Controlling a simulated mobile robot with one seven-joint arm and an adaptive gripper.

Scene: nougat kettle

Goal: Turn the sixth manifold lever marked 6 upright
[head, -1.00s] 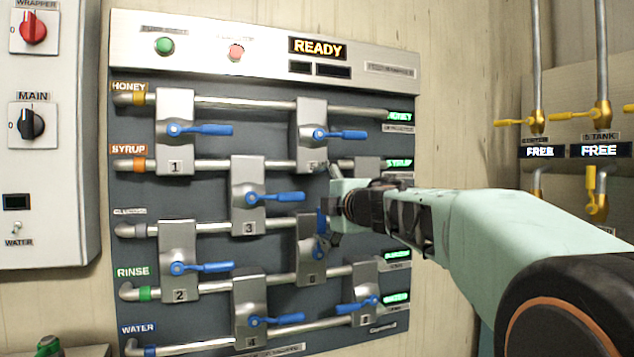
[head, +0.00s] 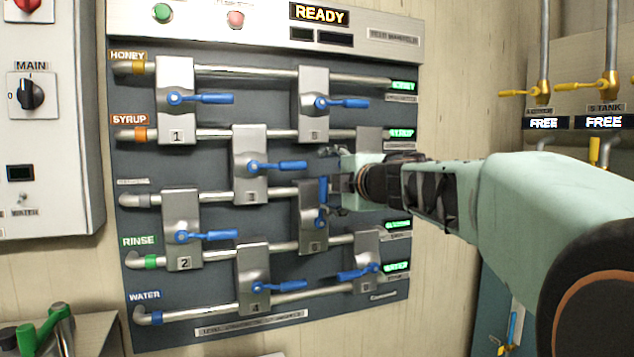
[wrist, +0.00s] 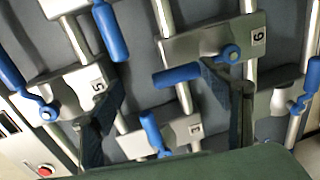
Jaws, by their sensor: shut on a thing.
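The manifold lever marked 6 has a blue handle (head: 323,190) on a grey plate (head: 311,238) low in the middle-right of the panel. The handle points up along its plate, close to upright. In the wrist view, the blue handle (wrist: 178,75) runs left from its pivot beside the plate with the 6 label (wrist: 258,36). My gripper (head: 335,180) is at this handle, shut on it. In the wrist view, the dark fingers of my gripper (wrist: 165,95) stand well apart, the right one by the pivot. My gripper partly covers the plate in the head view.
Lever 5 (head: 342,104) is above and lever 3 (head: 285,166) is to the left, both with handles pointing right. Another lever (head: 358,274) sits lower right, its handle pointing left. A READY display (head: 319,14) is on top. Yellow valves (head: 588,86) stand far right.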

